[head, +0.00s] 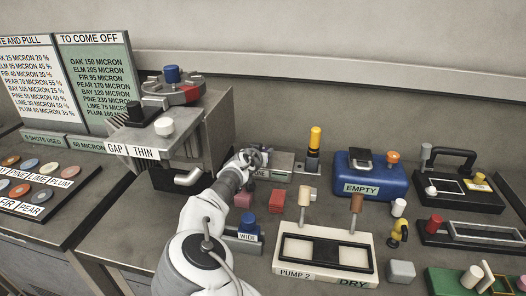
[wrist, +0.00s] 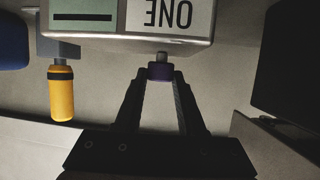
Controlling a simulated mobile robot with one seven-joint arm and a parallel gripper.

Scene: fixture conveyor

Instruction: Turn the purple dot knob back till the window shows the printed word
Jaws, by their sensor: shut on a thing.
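A small grey box (head: 281,172) stands on the bench beyond my arm. In the wrist view the box (wrist: 235,8) is upside down and cut by the top edge. It has a white label (wrist: 168,15) that reads "ONE" and a grey-green window (wrist: 82,14) with a dark bar across it; I see no word in the window. The purple knob (wrist: 160,71) sticks out of the box's side on a short shaft. My gripper (wrist: 161,77) is shut on the knob, one finger on each side. In the head view my gripper (head: 256,157) is at the box's left end, and the knob is not clear there.
A yellow-orange handle (head: 315,139) stands just right of the box; it also shows in the wrist view (wrist: 63,95). A large grey machine (head: 216,125) is close left of my arm. Red blocks (head: 262,190), a blue box (head: 365,178) and a white pump panel (head: 325,257) are nearby.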

